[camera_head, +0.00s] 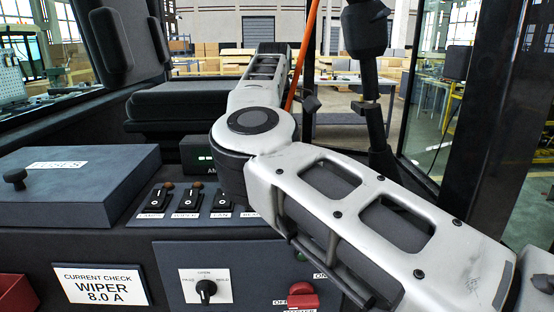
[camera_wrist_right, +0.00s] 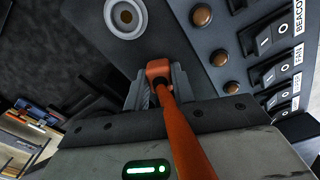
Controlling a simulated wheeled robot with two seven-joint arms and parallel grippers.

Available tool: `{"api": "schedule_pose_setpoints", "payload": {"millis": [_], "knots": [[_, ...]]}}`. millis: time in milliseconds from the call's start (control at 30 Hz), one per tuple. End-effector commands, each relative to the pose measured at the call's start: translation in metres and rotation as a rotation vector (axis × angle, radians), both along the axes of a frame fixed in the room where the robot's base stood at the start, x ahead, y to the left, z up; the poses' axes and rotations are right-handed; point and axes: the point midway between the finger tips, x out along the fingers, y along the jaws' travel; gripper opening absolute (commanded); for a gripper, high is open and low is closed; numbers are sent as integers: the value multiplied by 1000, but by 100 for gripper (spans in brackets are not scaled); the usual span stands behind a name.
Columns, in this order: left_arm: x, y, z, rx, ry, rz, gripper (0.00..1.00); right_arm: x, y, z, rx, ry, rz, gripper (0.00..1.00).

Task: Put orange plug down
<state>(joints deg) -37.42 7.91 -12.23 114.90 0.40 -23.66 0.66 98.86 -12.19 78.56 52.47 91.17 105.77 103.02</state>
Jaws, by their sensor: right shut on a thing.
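My right gripper (camera_wrist_right: 158,88) is shut on the orange plug (camera_wrist_right: 158,67) in the right wrist view. The orange cable (camera_wrist_right: 188,140) runs from the plug down toward the bottom of that view. The plug is near the dark panel, just below a round pale ring fitting (camera_wrist_right: 125,16); I cannot tell whether it touches the panel. In the head view my right arm crosses from the lower right and hides the right gripper and plug. A length of orange cable (camera_head: 303,62) shows behind the arm. My left gripper is in neither view.
Labelled rocker switches (camera_head: 185,198) line the console, with brown round caps (camera_wrist_right: 202,15) beside them. A fuse box (camera_head: 85,190) with a knob stands left. Below are a current check card (camera_head: 101,286), a rotary dial (camera_head: 206,289) and a red switch (camera_head: 302,297).

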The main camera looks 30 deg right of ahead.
Motion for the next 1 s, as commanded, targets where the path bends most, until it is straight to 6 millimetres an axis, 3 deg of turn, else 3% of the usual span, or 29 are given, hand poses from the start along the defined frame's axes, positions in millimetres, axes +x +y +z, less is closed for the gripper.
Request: {"api": "schedule_pose_setpoints", "payload": {"millis": [233, 267, 300, 333, 667, 867, 1000], "knots": [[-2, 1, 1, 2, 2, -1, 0, 0, 0, -2, -1, 1, 0, 0], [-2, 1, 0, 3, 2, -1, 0, 0, 0, -2, 0, 0, 0, 30], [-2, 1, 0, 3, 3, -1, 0, 0, 0, -1, 0, 0, 0, 41], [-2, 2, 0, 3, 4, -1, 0, 0, 0, -1, 0, 0, 0, 46], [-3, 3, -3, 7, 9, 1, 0, 0, 0, 2, -1, -1, 0, 46], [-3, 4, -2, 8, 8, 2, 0, 0, -1, 32, -2, -4, 1, 46], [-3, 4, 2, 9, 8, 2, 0, 0, -1, 64, -1, -3, 1, 46]]}}
